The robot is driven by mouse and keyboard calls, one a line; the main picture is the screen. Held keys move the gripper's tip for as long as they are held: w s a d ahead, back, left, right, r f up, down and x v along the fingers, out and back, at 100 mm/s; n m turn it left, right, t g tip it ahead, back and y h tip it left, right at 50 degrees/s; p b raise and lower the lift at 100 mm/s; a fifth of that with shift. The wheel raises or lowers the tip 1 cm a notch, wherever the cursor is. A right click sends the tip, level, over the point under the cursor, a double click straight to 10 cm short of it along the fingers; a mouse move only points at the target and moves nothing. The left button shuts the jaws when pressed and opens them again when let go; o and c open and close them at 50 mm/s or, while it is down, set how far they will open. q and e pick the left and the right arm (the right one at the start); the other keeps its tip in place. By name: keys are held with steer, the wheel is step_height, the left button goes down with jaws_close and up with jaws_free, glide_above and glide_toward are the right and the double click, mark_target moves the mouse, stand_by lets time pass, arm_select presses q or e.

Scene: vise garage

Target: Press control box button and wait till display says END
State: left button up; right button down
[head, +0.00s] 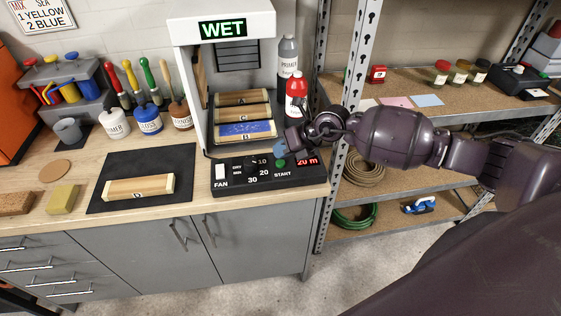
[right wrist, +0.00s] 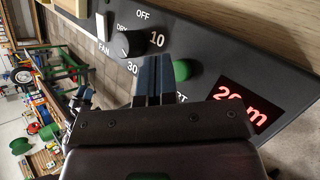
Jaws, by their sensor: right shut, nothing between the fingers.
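The black control box (head: 232,184) sits on the bench's right end, in front of the white cabinet. Its green START button (head: 281,163) shows just below the fingertips of my right gripper (head: 280,150). In the right wrist view the shut, empty fingers (right wrist: 154,78) overlap the left edge of the green button (right wrist: 188,71); I cannot tell whether they touch it. The box's red display (head: 307,161) reads 20 m, and the knob (right wrist: 128,44) is left of the button. The cabinet's upper display (head: 222,28) reads WET in green.
Several wooden pieces and a blue one (head: 246,130) lie inside the cabinet (head: 193,85). A red bottle (head: 296,98) and a grey bottle (head: 288,60) stand close behind my gripper. A metal shelf post (head: 345,110) is at the right. A black mat (head: 103,188) lies left of the box.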

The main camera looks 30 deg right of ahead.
mark_target(282, 161)
steer(key=shift+f, duration=0.1)
steer(key=shift+f, duration=0.35)
steer(key=shift+f, duration=0.45)
stand_by(0.9)
steer(key=shift+r, duration=0.1)
steer(key=shift+r+p, duration=0.55)
steer(key=shift+r, duration=0.25)
step_height(282, 161, up, 3)
steer(key=p, duration=0.2)
steer(key=shift+p, duration=0.35)
steer(key=shift+r+p, duration=0.65)
steer(key=shift+r, duration=0.4)
